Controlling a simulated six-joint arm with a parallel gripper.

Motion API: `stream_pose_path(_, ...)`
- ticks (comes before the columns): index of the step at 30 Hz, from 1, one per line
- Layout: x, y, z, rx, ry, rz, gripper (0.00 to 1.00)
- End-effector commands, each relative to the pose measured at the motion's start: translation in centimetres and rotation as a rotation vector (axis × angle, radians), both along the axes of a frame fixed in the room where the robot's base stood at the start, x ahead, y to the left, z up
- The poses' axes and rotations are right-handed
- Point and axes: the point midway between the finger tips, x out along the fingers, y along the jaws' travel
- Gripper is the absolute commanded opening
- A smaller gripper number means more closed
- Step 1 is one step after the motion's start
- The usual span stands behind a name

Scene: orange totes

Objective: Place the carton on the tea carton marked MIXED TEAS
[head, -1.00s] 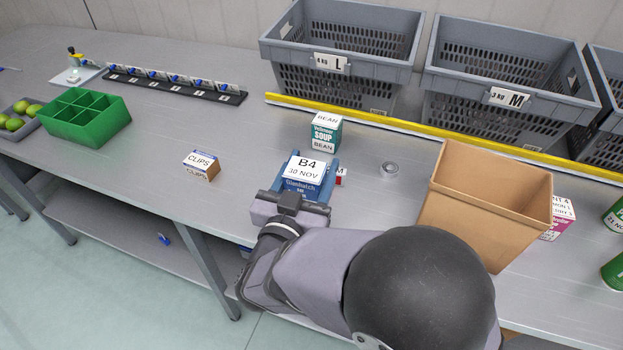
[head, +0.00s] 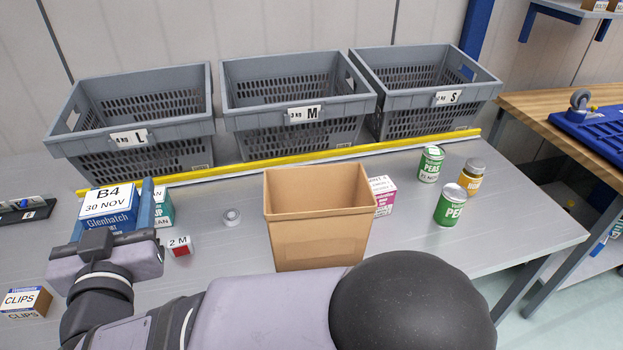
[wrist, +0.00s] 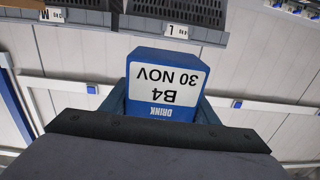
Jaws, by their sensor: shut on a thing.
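My gripper (head: 112,208) is shut on a blue carton (head: 112,221) with a white top label reading B4 30 NOV. Its fingers grip the carton's two sides, and it appears to be held above the bench. The carton also shows in the wrist view (wrist: 165,86), with its label upside down and the word DRINK on it. I cannot read MIXED TEAS on anything here. A pink and white carton (head: 384,196) stands behind the right side of an open brown box (head: 320,235), which hides much of it; its print is not fully legible.
Grey totes L (head: 128,139), M (head: 304,115) and S (head: 447,98) stand behind a yellow strip (head: 240,168).

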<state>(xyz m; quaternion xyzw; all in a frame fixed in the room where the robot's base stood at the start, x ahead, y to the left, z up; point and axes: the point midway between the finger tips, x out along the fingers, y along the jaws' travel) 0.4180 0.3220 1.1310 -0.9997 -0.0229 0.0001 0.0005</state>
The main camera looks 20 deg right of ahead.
Motion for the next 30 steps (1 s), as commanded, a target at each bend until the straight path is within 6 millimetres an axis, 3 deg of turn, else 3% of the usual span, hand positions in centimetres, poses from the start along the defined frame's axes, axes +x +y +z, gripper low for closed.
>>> stream_pose_path(3,0.0,0.0,3.3,0.01,-0.004,0.001,0.24)
stream_pose_path(14,7.5,-5.6,7.7,0.002,-0.004,-0.059,0.24)
stream_pose_path(22,13.8,-12.8,11.3,0.0,-0.004,-0.069,0.24)
stream_pose_path(30,17.9,-20.2,12.5,-0.004,0.0,-0.042,0.24)
